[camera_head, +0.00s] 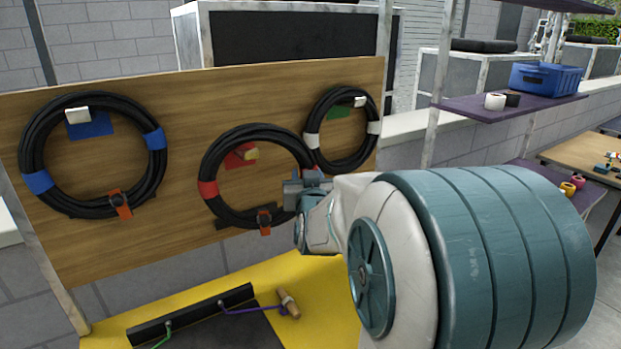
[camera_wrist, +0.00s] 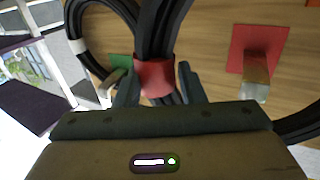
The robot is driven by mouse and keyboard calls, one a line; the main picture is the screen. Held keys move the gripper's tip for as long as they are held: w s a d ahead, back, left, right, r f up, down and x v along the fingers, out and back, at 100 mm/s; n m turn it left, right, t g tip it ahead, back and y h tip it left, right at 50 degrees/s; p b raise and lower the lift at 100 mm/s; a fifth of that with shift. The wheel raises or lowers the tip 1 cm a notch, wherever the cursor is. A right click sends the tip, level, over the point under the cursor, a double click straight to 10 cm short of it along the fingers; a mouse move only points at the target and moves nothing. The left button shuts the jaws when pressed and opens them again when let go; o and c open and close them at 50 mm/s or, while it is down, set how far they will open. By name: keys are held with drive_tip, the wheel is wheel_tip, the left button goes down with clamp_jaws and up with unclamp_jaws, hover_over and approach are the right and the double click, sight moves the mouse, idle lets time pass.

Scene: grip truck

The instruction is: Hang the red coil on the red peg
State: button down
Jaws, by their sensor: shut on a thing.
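The red coil (camera_head: 214,152) is a black cable ring with red bands, upright in front of the wooden board. My gripper (camera_wrist: 156,82) is shut on its red band (camera_wrist: 154,77), at the ring's right side in the head view, where my gripper (camera_head: 306,186) partly hides it. The red peg (camera_head: 250,154) is a pale stub on a red plate (camera_head: 236,160); it appears inside the ring's opening, below the top of the ring. In the wrist view the red peg (camera_wrist: 256,82) is right of my fingers. I cannot tell whether the ring touches it.
A coil with blue bands (camera_head: 36,183) is on the board's left, around a peg on a blue plate. A coil with white bands (camera_head: 312,141) is close on the upper right, by a green plate. A yellow surface (camera_head: 200,297) with a black bar lies below.

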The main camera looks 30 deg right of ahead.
drive_tip(key=w+f+b, duration=0.2)
drive_tip(key=w+f, duration=0.2)
drive_tip(key=w, duration=0.6)
drive_tip(key=shift+a+f+b, duration=0.15)
drive_tip(key=shift+a+b, duration=0.05)
drive_tip(key=shift+b, duration=0.1)
idle(1.4)
drive_tip(key=shift+f, duration=0.25)
idle(0.4)
drive_tip(key=c, duration=1.2)
unclamp_jaws()
drive_tip(key=shift+w, duration=0.1)
drive_tip(key=o, duration=0.3)
drive_tip(key=shift+w+a, duration=0.1)
drive_tip(key=shift+a, duration=0.05)
drive_tip(key=shift+o, duration=0.2)
